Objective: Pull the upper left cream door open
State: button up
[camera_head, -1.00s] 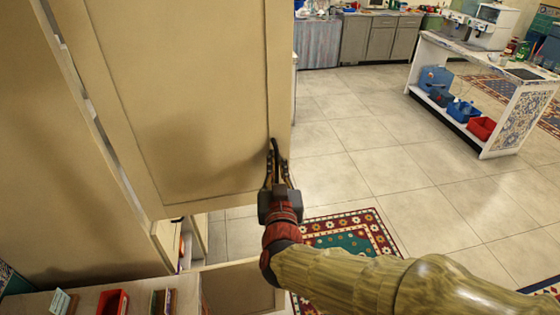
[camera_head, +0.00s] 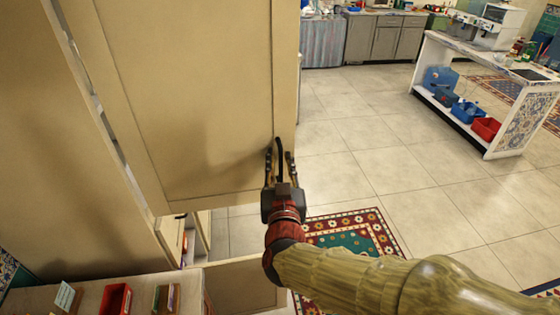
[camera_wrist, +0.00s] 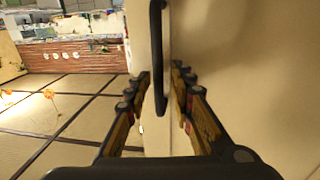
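The upper left cream door (camera_head: 185,90) fills the upper left of the head view and seems to stand swung out from the cabinet, with a narrow gap along its left side. Its dark upright handle (camera_head: 279,146) is near the lower right corner; it also shows in the wrist view (camera_wrist: 157,65). My gripper (camera_head: 280,160) is at the handle. Its fingers are apart, one on each side of the handle, and I see space between them and it in the wrist view. The fingers' exact depth around the handle is hard to tell.
Below the door are a counter with a red box (camera_head: 115,299) and small items, and a lower cream panel (camera_head: 243,285). A patterned rug (camera_head: 352,236) lies on the tiled floor. A white island (camera_head: 482,98) stands at the right. Floor between is clear.

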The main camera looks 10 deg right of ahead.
jog(key=s, duration=1.2)
jog(key=shift+a, duration=0.35)
